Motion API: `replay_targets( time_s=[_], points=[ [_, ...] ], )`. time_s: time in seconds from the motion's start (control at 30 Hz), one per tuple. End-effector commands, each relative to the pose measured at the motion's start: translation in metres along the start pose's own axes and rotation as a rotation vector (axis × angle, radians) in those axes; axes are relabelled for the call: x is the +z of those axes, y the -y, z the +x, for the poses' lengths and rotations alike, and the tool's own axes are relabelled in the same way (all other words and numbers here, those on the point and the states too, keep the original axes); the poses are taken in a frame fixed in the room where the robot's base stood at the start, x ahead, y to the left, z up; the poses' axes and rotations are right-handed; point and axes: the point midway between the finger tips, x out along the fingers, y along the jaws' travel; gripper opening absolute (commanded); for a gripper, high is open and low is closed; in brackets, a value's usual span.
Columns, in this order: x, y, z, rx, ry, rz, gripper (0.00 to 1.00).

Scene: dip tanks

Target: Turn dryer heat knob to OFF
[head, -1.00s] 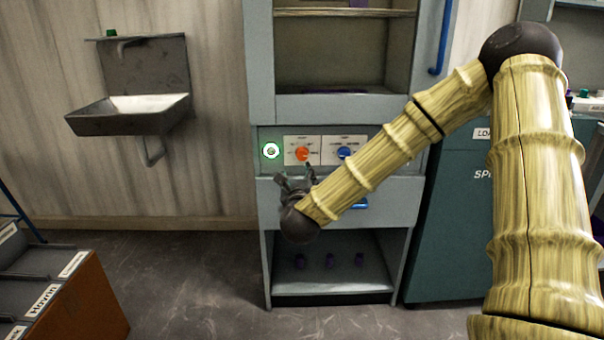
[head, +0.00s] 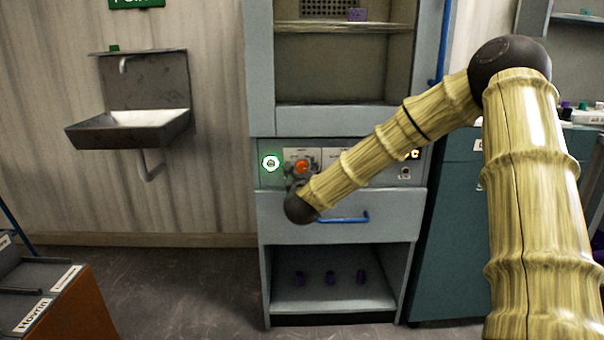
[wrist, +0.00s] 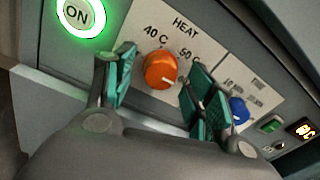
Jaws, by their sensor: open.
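The orange heat knob (head: 302,167) is on the dryer's control panel in the head view. In the wrist view the orange knob (wrist: 159,70) sits under the label HEAT, with 40 C and 50 C printed above it. A small pale mark shows near its lower edge; the OFF label is not visible. My gripper (wrist: 164,86) is open, with one green-padded finger on each side of the knob in the picture. No contact with the knob is visible. In the head view my gripper (head: 298,179) is at the panel, just below the knob, partly hidden by my wrist.
A lit green ON button (wrist: 80,14) is left of the knob. A blue knob (wrist: 239,110), a green switch (wrist: 271,126) and an amber display (wrist: 302,130) are to the right. Below the panel is a drawer with a blue handle (head: 343,218). A sink (head: 130,128) hangs at left.

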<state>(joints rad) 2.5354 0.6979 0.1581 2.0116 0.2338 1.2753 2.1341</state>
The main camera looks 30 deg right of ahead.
Motion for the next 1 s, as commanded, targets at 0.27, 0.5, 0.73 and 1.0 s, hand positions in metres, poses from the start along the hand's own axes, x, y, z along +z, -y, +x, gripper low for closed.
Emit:
replay_targets(
  time_s=[0.27, 0.5, 0.73, 1.0],
  points=[
    [0.0002, 0.0000, 0.0073, 0.000, 0.000, 0.000, 0.55],
    [0.0003, 0.0000, 0.0071, 0.001, 0.000, 0.000, 0.38],
    [0.0004, 0.0001, 0.0070, 0.000, 0.000, 0.000, 0.09],
    [0.0011, 0.0004, 0.0071, 0.000, 0.002, -0.035, 0.09]
  ],
)
